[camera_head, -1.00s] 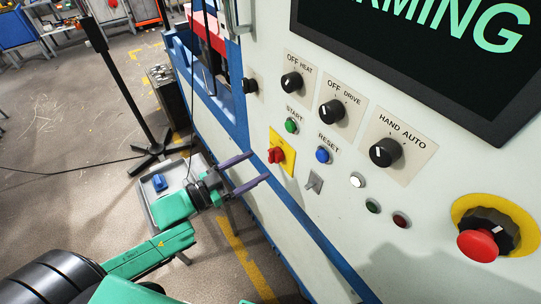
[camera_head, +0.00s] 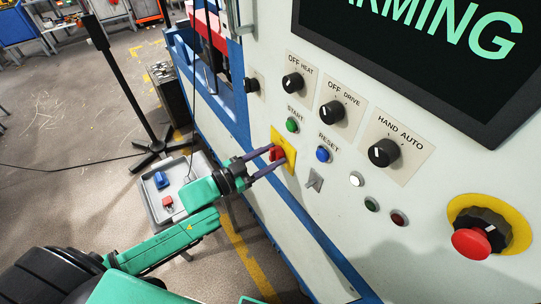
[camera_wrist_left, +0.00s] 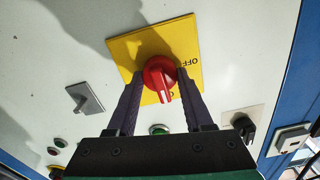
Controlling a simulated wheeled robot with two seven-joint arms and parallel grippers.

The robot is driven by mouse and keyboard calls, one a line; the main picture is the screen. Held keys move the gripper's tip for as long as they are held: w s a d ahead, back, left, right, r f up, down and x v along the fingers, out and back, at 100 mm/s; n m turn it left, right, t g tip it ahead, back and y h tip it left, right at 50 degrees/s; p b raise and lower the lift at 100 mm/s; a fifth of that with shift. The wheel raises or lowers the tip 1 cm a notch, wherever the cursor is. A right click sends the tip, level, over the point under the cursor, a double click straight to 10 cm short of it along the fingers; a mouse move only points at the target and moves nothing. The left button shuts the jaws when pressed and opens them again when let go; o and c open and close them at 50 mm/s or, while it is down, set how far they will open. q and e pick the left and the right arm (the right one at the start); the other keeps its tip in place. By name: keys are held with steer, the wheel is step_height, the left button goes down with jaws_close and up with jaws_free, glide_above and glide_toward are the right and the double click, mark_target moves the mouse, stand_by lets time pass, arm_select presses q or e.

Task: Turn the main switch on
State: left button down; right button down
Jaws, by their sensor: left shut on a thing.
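The main switch is a red rotary knob (camera_head: 277,153) on a yellow plate (camera_head: 290,148) on the white machine panel. In the left wrist view the red knob (camera_wrist_left: 158,77) sits on the yellow plate (camera_wrist_left: 124,47), with part of an OFF label showing near its right edge. My left gripper (camera_head: 268,160) is at the panel with its two dark fingers on either side of the knob. In the left wrist view the left gripper (camera_wrist_left: 157,88) is shut on the knob, whose white-marked handle lies between the fingertips. My right gripper is not in view.
Near the switch are a green START button (camera_head: 292,125), a blue RESET button (camera_head: 323,154) and a grey toggle (camera_head: 315,180). Black selector knobs and a red emergency stop (camera_head: 473,243) lie to the right. A grey tray (camera_head: 151,207) stands low behind my arm.

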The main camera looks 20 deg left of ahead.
arm_select(q)
steer(key=shift+c, duration=1.5)
jaws_free()
steer(key=b+v, duration=0.1)
steer(key=v, duration=1.3)
steer(key=shift+s, duration=0.25)
steer(key=shift+a, duration=0.15)
